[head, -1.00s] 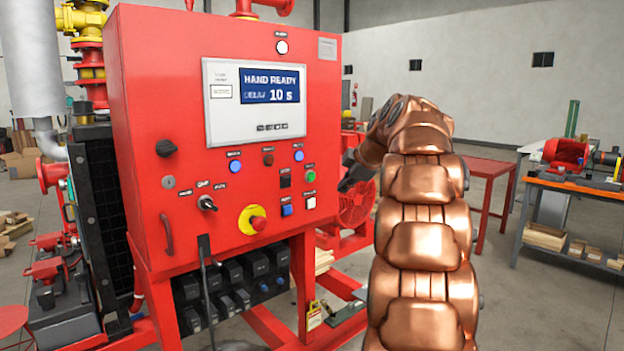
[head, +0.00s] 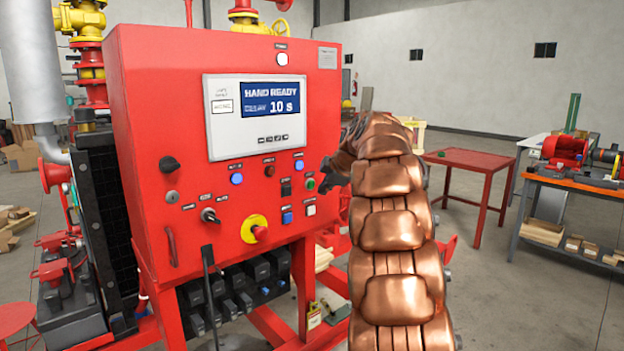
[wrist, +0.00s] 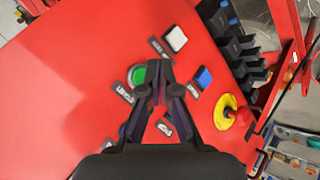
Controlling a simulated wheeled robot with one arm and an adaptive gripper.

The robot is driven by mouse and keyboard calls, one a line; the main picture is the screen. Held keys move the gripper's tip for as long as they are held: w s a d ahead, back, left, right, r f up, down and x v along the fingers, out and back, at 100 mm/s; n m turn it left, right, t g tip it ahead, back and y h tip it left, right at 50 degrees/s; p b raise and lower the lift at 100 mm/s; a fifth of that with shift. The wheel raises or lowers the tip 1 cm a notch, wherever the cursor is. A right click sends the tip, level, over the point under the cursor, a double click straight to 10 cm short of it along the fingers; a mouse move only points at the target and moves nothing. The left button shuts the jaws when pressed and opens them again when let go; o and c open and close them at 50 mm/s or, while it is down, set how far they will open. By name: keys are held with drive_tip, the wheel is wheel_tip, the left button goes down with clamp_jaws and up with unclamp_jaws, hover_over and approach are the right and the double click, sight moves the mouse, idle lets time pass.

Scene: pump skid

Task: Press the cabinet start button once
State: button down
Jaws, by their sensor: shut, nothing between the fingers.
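The red cabinet (head: 150,130) stands in the middle of the head view, its display reading HAND READY and 10 s. A round green button (head: 310,184) is on the right of its front panel. I take it as the start button; its label is too small to read. It also shows in the wrist view (wrist: 137,76), partly behind my fingers. My gripper (wrist: 154,72) is shut and empty, its fingertips over the right edge of the button in that picture. In the head view my gripper (head: 327,181) is just right of the button. I cannot tell whether they touch.
A white button (wrist: 175,38), a blue button (wrist: 205,77) and a red emergency stop on a yellow disc (wrist: 222,114) surround the fingers. The panel also has a lever switch (head: 210,216).

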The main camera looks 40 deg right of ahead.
drive_tip(key=shift+w, duration=0.7)
drive_tip(key=shift+w, duration=0.1)
idle(0.9)
drive_tip(key=shift+w, duration=0.3)
drive_tip(key=shift+w, duration=0.45)
idle(0.8)
drive_tip(key=shift+s+f+b, duration=0.15)
drive_tip(key=shift+s+b, duration=0.05)
drive_tip(key=shift+b, duration=0.3)
drive_tip(key=shift+s+b, duration=0.65)
drive_tip(key=shift+b, duration=0.15)
